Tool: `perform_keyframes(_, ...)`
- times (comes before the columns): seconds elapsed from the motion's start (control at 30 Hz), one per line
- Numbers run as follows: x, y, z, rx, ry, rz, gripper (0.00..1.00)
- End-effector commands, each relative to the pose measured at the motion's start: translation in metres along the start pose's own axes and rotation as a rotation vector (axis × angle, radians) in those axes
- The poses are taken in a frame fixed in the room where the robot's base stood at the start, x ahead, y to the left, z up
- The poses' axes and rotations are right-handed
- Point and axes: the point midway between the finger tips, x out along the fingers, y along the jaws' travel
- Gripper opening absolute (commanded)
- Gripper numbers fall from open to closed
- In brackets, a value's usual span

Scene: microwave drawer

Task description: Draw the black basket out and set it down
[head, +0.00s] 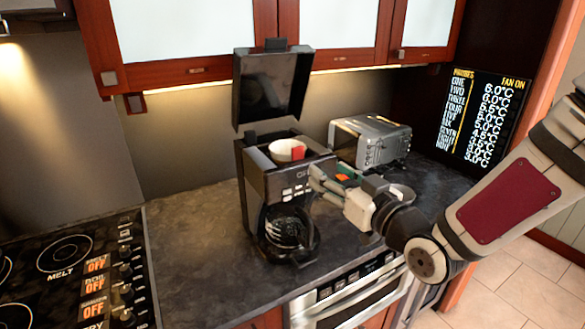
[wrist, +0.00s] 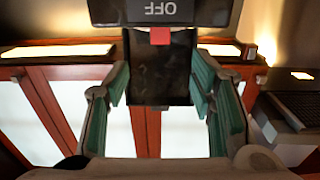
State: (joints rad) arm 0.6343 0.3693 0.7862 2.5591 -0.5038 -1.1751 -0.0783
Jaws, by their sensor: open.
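The black coffee maker (head: 262,182) stands on the dark counter with its lid (head: 272,85) raised. In its open top sits a white round insert (head: 284,150) with a red tab (head: 299,152). I cannot make out a separate black basket; any black outer part blends into the machine. My gripper (head: 318,182) is open and empty at the machine's right front, by the display. In the wrist view the fingers (wrist: 160,82) stand apart, with the red tab (wrist: 160,36) and raised lid (wrist: 160,75) showing beyond them. The "OFF" panel (wrist: 170,9) is at the top.
A glass carafe (head: 287,228) sits low in the coffee maker. A silver toaster (head: 370,142) stands behind on the right. The stove (head: 75,270) is at left, the oven (head: 350,295) below the counter. Cabinets (head: 190,70) hang above. Counter left of the machine is clear.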

Motion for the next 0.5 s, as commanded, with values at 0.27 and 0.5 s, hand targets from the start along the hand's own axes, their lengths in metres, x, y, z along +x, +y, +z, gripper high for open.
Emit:
perform_keyframes(0.27, 0.047, 0.000, 0.002, 0.002, 0.000, -0.001, 0.50)
perform_keyframes(0.5, 0.063, 0.000, 0.001, 0.001, -0.002, 0.001, 0.50)
